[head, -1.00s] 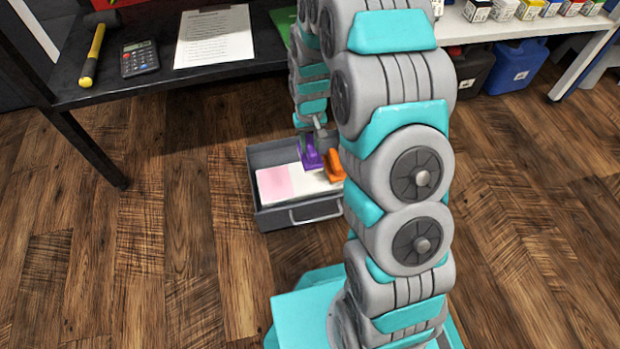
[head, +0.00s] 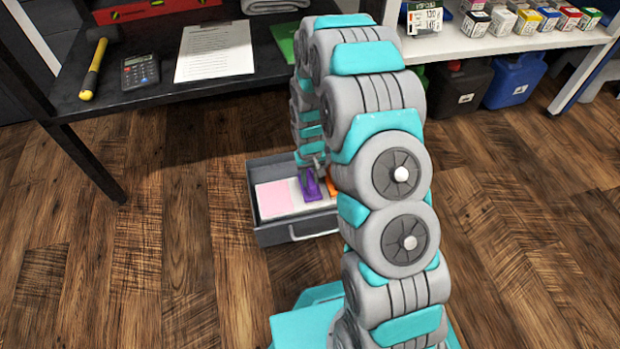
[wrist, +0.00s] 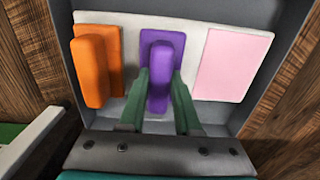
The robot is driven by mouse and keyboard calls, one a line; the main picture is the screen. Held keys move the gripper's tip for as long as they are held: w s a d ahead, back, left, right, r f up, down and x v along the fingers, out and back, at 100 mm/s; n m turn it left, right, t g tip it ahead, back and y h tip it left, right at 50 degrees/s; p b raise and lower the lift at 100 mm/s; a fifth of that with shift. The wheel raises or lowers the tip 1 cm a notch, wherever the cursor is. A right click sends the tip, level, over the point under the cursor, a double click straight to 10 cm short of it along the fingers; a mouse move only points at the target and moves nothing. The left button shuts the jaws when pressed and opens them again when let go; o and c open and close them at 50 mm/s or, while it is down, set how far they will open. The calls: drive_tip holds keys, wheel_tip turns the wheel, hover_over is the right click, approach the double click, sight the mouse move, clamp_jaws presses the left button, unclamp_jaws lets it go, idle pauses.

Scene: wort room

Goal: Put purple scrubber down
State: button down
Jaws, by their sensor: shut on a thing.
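The purple scrubber (head: 310,188) is inside a grey open drawer (head: 298,230), between a pink rectangle (head: 275,198) and an orange scrubber (head: 333,188). In the wrist view the purple scrubber (wrist: 161,88) is upright, its flat base on or very near the white panel (wrist: 207,40). My gripper (wrist: 160,76) is shut on its handle, one green finger on each side. My gripper (head: 318,165) also shows in the head view, partly hidden by my arm. The orange scrubber (wrist: 95,68) stands to the left in the wrist view, the pink rectangle (wrist: 233,64) to the right.
A black table (head: 150,98) stands behind the drawer, with a hammer (head: 94,70), a calculator (head: 140,72) and a clipboard (head: 214,52). A white shelf (head: 480,45) with small boxes is at the back right. The wooden floor left of the drawer is clear.

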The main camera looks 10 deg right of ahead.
sight(310, 178)
drive_tip(key=shift+f, duration=0.15)
drive_tip(key=c, duration=0.6)
unclamp_jaws()
drive_tip(key=shift+r, duration=0.75)
wheel_tip(310, 178, up, 11)
drive_tip(key=p, duration=0.2)
drive_tip(key=s+r, duration=0.9)
drive_tip(key=r, duration=0.1)
drive_tip(key=s+r, duration=0.3)
drive_tip(key=s, duration=0.5)
drive_tip(key=s+r+g, duration=0.1)
drive_tip(key=s+r, duration=0.3)
drive_tip(key=s, duration=0.5)
drive_tip(key=s+r, duration=0.4)
drive_tip(key=s, duration=0.5)
drive_tip(key=shift+r+g, duration=0.25)
drive_tip(key=shift+g, duration=0.15)
